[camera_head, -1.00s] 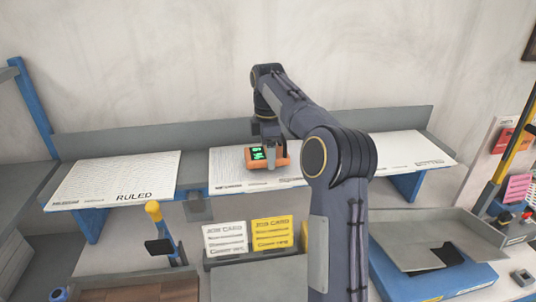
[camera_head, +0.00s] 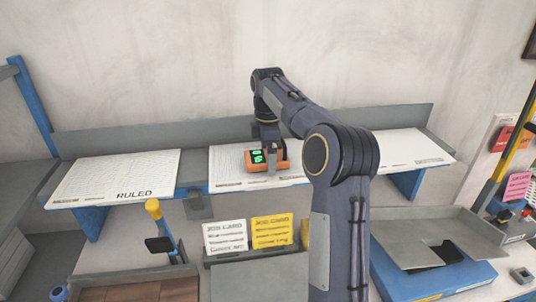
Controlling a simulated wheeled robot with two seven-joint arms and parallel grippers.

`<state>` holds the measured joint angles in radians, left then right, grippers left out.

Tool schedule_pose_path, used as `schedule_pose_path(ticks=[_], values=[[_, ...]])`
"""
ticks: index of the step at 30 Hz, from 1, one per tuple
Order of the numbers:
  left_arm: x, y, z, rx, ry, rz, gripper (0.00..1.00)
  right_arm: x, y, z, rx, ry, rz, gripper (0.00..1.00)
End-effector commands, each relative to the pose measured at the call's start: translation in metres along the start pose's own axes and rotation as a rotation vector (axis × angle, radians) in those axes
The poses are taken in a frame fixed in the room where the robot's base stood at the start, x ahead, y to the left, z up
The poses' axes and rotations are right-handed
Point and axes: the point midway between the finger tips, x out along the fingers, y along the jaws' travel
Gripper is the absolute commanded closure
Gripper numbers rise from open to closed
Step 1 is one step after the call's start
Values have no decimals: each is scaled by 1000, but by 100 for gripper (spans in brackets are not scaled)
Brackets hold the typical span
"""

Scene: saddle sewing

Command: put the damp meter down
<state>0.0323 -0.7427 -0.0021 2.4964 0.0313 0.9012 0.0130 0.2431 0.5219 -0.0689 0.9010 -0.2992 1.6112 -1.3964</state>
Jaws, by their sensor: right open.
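The damp meter (camera_head: 253,164) is a small orange box with a dark screen and green digits. It rests on the middle white sheet (camera_head: 225,180) on the grey shelf at the back. My right gripper (camera_head: 270,163) is at the meter's right part, pointing down, with a finger in front of its near side. The jaws are open around the meter, and the far finger is hidden. My left gripper is not in view.
A sheet marked RULED (camera_head: 115,178) lies left and another sheet (camera_head: 412,150) right. Below stand white (camera_head: 225,236) and yellow (camera_head: 272,231) job cards, a yellow-headed hammer-like tool (camera_head: 154,208) and a grey tray (camera_head: 440,228) on a blue base.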

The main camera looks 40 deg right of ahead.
Motion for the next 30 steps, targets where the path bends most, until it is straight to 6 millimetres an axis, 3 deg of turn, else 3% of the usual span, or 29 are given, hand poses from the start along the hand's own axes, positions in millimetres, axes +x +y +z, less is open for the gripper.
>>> schedule_pose_path(ticks=[12,22,26,30], values=[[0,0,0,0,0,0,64,-62,1,-1,-1,0,3,6],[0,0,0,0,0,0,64,-78,-2,0,6,3,4,6],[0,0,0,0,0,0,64,-84,-15,-1,58,31,24,6],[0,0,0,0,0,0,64,-91,-48,-7,179,96,59,6]])
